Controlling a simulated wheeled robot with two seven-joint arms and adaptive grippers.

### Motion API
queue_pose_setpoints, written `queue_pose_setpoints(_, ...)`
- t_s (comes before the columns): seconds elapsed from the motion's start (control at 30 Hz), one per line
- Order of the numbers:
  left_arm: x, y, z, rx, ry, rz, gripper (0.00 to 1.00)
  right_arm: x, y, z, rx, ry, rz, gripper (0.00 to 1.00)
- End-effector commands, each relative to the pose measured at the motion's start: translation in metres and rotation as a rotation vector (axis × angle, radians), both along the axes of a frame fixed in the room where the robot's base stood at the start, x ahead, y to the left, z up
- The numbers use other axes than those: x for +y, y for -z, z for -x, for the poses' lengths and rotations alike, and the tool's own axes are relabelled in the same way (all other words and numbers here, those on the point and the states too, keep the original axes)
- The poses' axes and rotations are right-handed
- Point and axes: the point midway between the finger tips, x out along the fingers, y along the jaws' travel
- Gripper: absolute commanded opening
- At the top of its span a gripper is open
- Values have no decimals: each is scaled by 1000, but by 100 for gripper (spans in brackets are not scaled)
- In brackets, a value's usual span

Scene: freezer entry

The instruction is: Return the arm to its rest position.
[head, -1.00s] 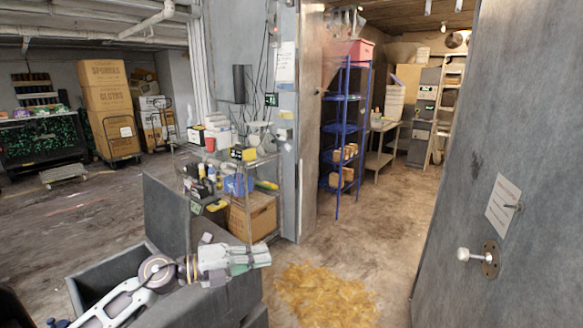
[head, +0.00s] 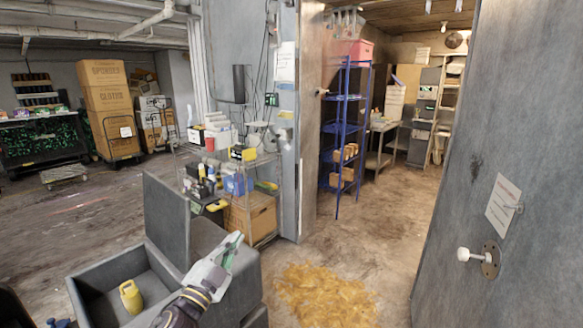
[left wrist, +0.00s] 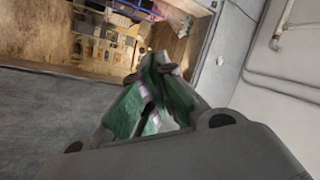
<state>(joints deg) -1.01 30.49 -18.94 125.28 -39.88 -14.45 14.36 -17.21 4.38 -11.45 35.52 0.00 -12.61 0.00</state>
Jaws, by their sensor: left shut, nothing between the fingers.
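My left gripper (head: 231,243) shows low in the head view, in front of the grey box-like unit (head: 168,215). Its fingers point up and to the right. In the left wrist view its green-padded fingers (left wrist: 158,62) come together at the tips, shut with nothing between them. The left forearm comes up from the bottom edge of the head view. My right gripper is not in view.
A yellow bottle (head: 131,296) stands in the open grey bin (head: 88,290) beside the arm. A wire shelf cart (head: 270,228), a yellow-brown spill (head: 318,292) and a grey door with a white knob (head: 464,254) are nearby. The doorway floor is otherwise clear.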

Motion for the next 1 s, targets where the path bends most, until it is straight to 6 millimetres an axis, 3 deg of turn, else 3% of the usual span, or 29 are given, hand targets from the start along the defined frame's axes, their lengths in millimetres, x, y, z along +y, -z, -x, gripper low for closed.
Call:
queue_pose_setpoints(0.27,38,50,9,234,-187,162,0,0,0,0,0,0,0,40)
queue_pose_setpoints(0.57,70,120,39,527,-363,292,0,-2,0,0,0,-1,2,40)
queue_pose_setpoints(0.77,83,168,74,742,-460,358,0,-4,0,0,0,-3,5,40)
queue_pose_setpoints(1.0,87,222,129,1017,-550,417,0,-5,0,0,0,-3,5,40)
